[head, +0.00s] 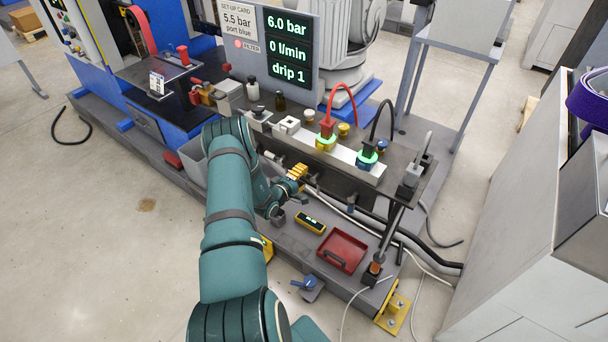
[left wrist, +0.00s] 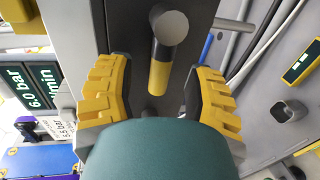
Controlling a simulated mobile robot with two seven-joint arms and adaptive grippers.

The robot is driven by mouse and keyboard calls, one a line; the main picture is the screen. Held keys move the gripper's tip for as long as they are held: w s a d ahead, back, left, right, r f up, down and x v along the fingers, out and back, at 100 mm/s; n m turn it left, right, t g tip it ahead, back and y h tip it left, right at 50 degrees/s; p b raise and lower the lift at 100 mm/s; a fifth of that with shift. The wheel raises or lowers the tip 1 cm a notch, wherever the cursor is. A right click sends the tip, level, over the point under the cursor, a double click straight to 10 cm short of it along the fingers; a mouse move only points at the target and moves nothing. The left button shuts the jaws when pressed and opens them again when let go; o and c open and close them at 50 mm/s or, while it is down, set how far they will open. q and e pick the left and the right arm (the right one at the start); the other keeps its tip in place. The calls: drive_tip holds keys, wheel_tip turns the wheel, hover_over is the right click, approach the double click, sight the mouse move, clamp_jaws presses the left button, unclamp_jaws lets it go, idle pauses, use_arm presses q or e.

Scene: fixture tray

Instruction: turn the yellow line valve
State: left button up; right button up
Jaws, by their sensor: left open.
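My left gripper (head: 297,173) is in front of the dark fixture block, below the yellow and blue ports. In the left wrist view the left gripper (left wrist: 162,92) is open, with one yellow ribbed finger on each side of a grey lever with a yellow band (left wrist: 160,72), which looks like the yellow line valve's handle. Gaps show between the lever and both fingers; neither visibly touches it. In the head view my gripper hides the lever. My right gripper is in neither view.
The display (head: 288,45) reads 6.0 bar, 0 l/min, drip 1. On the lower ledge lie a yellow meter (head: 310,222) and a red tray (head: 360,238).

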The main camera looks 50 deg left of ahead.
use_arm(q)
drive_tip(key=v, duration=1)
drive_tip(key=shift+r, duration=0.1)
drive_tip(key=w+d+f+m+g+h, duration=0.1)
drive_tip(key=w+d+m+g+h, duration=0.15)
drive_tip(key=d+h, duration=0.65)
drive_tip(key=w+d+m+g+h, duration=0.1)
drive_tip(key=d+m+g+h, duration=0.15)
drive_tip(key=d, duration=1.15)
drive_tip(key=s+d+m+g+y, duration=0.3)
drive_tip(key=s+d+m+g, duration=0.85)
drive_tip(key=d, duration=0.65)
drive_tip(key=w+d+r+m+t, duration=0.1)
drive_tip(key=d+r+m+t, duration=0.1)
drive_tip(key=d, duration=0.3)
drive_tip(key=shift+w+r+t+y, duration=0.3)
drive_tip(key=shift+r+t+y, duration=0.05)
drive_tip(key=shift+r, duration=0.15)
